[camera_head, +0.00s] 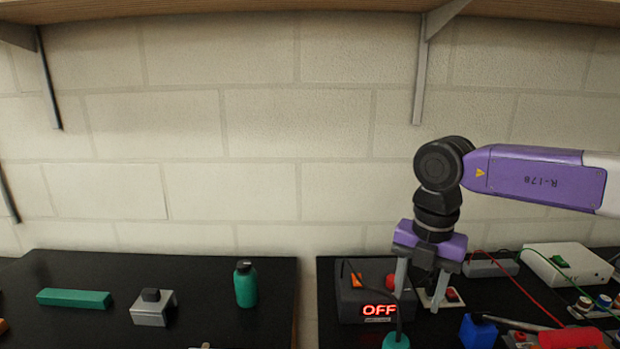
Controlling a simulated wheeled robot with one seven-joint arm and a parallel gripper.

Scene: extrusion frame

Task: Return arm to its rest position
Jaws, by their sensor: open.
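My gripper (420,294) hangs at the end of my purple and white arm, pointing down on the right side of the head view. Its two grey fingers are apart, and I see nothing held between them. The fingers are in front of a dark box (352,300) whose red display reads OFF. A small light plate with a red button (452,295) shows behind and beside the right finger. Whether the fingertips touch anything is hard to tell.
The left black table (215,290) holds a green bar (74,298), a grey block (153,308) and a green bottle (245,284). A gap separates it from the crowded right table, with a white box (567,266), blue block (478,332) and red wires. A wooden shelf (230,8) runs overhead.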

